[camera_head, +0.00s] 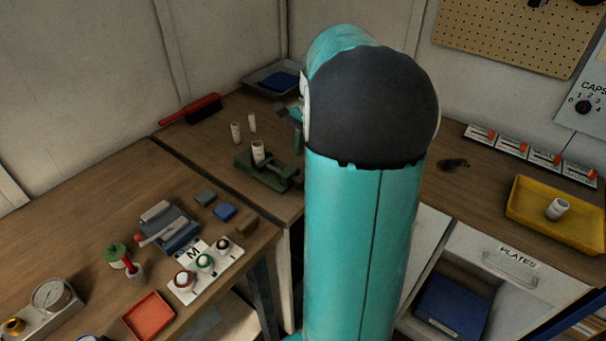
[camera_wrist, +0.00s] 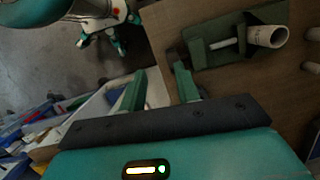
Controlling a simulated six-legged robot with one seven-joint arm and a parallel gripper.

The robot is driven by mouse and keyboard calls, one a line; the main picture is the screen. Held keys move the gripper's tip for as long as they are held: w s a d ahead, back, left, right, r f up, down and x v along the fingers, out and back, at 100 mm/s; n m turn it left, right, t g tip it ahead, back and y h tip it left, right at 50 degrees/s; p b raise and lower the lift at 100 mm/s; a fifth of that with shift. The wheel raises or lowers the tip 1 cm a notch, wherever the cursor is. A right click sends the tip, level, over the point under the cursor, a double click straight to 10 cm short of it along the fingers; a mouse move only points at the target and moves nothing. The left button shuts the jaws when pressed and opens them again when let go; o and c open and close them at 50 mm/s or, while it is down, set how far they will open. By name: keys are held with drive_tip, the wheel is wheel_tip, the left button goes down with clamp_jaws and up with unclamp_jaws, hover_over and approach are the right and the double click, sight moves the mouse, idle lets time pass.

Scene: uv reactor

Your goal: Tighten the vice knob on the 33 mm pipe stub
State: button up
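The green vice (camera_head: 270,176) stands on the wooden bench in the head view, with a white pipe stub (camera_head: 258,150) upright at it. In the wrist view the vice (camera_wrist: 198,52) is at the upper right, with the open-ended pipe stub (camera_wrist: 267,37) at its right end. A pale rod (camera_wrist: 222,44) runs along the vice towards the stub; I cannot make out the knob clearly. My gripper (camera_wrist: 160,70) is open and empty, its green fingers apart, to the left of and below the vice in the wrist view. In the head view my arm mostly hides it.
Two loose white pipes (camera_head: 236,132) (camera_head: 252,122) stand behind the vice. A red-handled brush (camera_head: 192,109) and a grey tray (camera_head: 276,78) lie further back. A yellow tray (camera_head: 530,228) holds another pipe piece at right. The left bench carries a small blue device (camera_head: 172,232).

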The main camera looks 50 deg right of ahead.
sight(303, 175)
wheel_tip(303, 175, up, 4)
drive_tip(key=w+d+n+h, duration=0.1)
drive_tip(key=w+h, duration=0.1)
wheel_tip(303, 175, down, 14)
drive_tip(key=shift+r, duration=0.1)
drive_tip(key=shift+d, duration=0.1)
clamp_jaws()
